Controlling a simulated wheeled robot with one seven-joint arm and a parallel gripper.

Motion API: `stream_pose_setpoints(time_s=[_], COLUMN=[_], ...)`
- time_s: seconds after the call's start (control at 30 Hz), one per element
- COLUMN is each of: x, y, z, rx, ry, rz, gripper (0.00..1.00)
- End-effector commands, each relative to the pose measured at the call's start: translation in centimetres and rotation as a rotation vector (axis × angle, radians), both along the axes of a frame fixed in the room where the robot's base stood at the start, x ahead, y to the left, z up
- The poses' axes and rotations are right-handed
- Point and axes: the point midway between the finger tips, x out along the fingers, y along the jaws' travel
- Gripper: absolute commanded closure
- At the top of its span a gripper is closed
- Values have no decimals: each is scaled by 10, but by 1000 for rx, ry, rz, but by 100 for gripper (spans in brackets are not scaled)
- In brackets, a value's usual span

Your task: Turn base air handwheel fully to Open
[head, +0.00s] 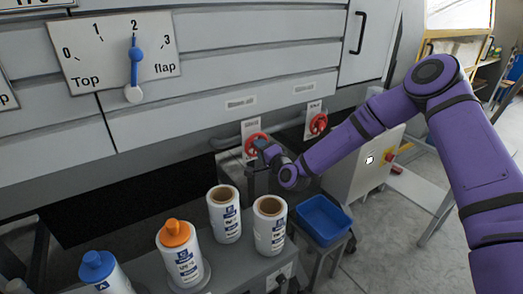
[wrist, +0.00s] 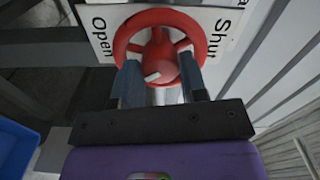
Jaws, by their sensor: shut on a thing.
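A red handwheel (head: 253,141) sits on a white plate low on the grey machine front. In the wrist view the handwheel (wrist: 160,45) fills the upper middle, with "Open" on the plate at its left and "Shut" at its right. My gripper (wrist: 160,82) has its two fingers on either side of the wheel's lower part and is shut on it. A white mark (wrist: 152,77) shows on the red piece between the fingers. In the head view my gripper (head: 262,146) covers part of the wheel. The label wording is too small to read there.
A second red handwheel (head: 318,123) is on a plate to the right.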

Motion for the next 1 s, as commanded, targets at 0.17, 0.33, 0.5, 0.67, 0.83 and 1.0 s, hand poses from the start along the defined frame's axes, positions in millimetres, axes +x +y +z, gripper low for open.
stream_pose_setpoints(time_s=[0.17, 0.33, 0.5, 0.67, 0.83, 1.0], x=[0, 1, 1, 0, 0, 0], y=[-2, -2, -2, -1, -1, -1], z=[-1, -1, -1, -1, -1, -1], rx=[140, 267, 377, 456, 513, 542], ry=[96, 183, 256, 310, 348, 368], rz=[-3, -3, -3, -2, -2, -2], gripper=[84, 84, 84, 84, 84, 84])
